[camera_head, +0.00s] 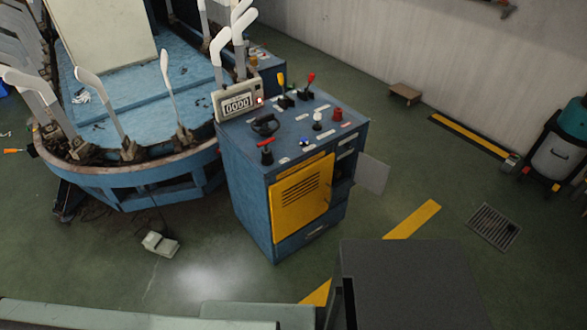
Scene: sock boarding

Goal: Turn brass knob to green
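A blue control cabinet (249,192) stands at the middle of the view, with a sloped top panel full of small controls. On the panel I see a black knob or handle (265,124), a red-topped control (265,145), a white knob (317,117), a red knob (337,115), a yellow lever (282,82) and a red lever (310,79). A counter display (237,102) is at the panel's back left. I cannot make out a brass knob or a green mark at this size. My gripper is not in view.
A round blue machine (150,186) with white foot-shaped boards stands left of the cabinet. The cabinet's yellow vented door (300,197) faces front, and a grey door (372,174) stands open at right. A pedal (160,243) lies on the floor.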

